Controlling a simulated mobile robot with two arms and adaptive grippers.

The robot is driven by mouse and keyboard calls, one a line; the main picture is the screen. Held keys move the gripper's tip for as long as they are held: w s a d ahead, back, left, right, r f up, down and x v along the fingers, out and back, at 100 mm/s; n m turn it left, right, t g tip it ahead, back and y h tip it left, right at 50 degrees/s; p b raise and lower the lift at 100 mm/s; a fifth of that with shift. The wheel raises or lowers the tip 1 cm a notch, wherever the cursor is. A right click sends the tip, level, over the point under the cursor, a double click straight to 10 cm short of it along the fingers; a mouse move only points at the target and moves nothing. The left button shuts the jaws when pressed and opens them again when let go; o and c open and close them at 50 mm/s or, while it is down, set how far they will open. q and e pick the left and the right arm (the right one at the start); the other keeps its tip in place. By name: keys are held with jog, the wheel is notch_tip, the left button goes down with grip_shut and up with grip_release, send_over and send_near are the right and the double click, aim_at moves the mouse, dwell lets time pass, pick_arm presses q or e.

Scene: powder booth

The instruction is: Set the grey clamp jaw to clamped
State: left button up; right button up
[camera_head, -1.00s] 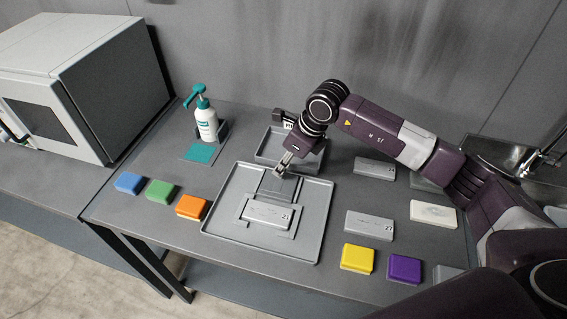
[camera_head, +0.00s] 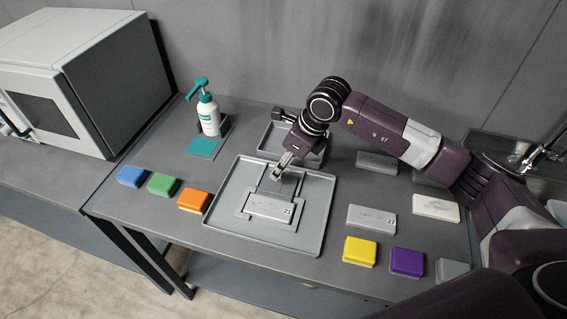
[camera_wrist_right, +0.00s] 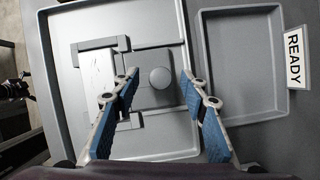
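The grey clamp jaw (camera_wrist_right: 150,92) shows in the right wrist view as a flat plate with a round knob, beside a pale block (camera_wrist_right: 98,75) in the fixture. In the head view the block (camera_head: 268,209) lies in the fixture on a grey tray (camera_head: 310,235), and the jaw (camera_head: 276,186) is behind it, partly hidden by my gripper. My right gripper (camera_head: 281,172) points down over the jaw. In the right wrist view its blue-padded fingers (camera_wrist_right: 165,100) are apart, on either side of the knob, with nothing gripped. Whether they touch the jaw is unclear. My left gripper is not in view.
A smaller grey tray (camera_wrist_right: 243,60) with a READY sign (camera_wrist_right: 294,56) lies behind. A pump bottle (camera_head: 208,115) stands at the back left. Blue, green and orange blocks (camera_head: 193,201) lie left; yellow (camera_head: 359,251), purple (camera_head: 406,262) and several pale blocks lie right.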

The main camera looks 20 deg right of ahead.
jog(key=shift+d+r, duration=0.1)
jog(key=shift+r, duration=0.15)
jog(key=v, duration=1.1)
jog(key=shift+r, duration=0.25)
jog(key=shift+s, duration=0.1)
